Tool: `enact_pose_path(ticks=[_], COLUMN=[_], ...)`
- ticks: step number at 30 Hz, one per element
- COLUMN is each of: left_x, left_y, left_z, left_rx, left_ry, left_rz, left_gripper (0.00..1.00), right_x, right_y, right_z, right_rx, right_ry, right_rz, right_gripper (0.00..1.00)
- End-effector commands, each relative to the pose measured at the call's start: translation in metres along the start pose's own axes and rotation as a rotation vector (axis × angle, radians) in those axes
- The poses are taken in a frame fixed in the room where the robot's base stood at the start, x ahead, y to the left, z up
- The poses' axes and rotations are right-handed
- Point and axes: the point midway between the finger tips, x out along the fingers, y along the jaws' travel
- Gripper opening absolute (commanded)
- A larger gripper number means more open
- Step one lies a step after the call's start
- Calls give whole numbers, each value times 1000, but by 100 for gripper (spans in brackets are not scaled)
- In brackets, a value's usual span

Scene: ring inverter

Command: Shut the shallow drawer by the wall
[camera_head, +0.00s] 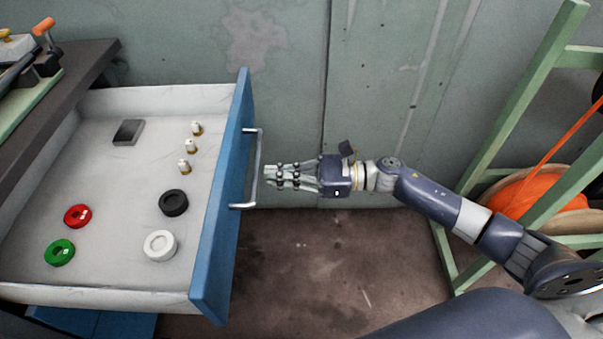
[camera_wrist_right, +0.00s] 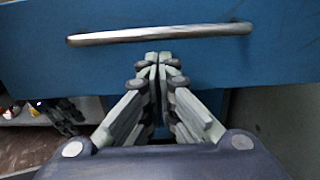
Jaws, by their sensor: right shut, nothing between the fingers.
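The shallow drawer (camera_head: 100,180) is pulled out at the left, with a white tray inside and a blue front panel (camera_head: 222,200) facing right. A silver bar handle (camera_head: 258,168) runs along the blue front. It also shows in the right wrist view (camera_wrist_right: 160,34), with the blue front (camera_wrist_right: 50,60) behind it. My right gripper (camera_head: 267,176) is shut and empty, with its fingertips pointing left at the handle. In the right wrist view the closed fingertips (camera_wrist_right: 158,58) lie just below the handle bar; I cannot tell if they touch it. My left gripper is out of view.
Inside the drawer lie a red ring (camera_head: 77,216), a green ring (camera_head: 60,252), a black ring (camera_head: 173,203), a white ring (camera_head: 160,245), small brass-and-white fittings (camera_head: 190,146) and a grey block (camera_head: 128,132). A green rack (camera_head: 520,110) with an orange spool (camera_head: 520,195) stands at right.

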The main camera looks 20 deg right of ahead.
Motion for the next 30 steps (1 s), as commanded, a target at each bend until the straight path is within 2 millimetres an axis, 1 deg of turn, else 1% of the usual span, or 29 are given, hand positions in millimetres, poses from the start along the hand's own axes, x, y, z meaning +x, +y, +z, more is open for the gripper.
enact_pose_path(ticks=[1,3,6,9,13,25,29,30], left_x=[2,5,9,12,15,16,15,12], left_y=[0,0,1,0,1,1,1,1], left_z=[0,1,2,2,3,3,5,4], left_rx=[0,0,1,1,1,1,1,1], left_ry=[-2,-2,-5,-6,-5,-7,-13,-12], left_rz=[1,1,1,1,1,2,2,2], left_gripper=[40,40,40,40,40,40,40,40], right_x=[11,23,36,45,50,52,60,64], right_y=[0,0,0,0,0,0,0,0], right_z=[2,2,2,0,0,0,-1,-1], right_rx=[-1,-1,-1,1,1,1,-1,0], right_ry=[-3,-2,-1,0,1,1,0,-1], right_rz=[2,2,1,0,-1,0,1,2], right_gripper=[0,0,0,0,0,0,0,0])
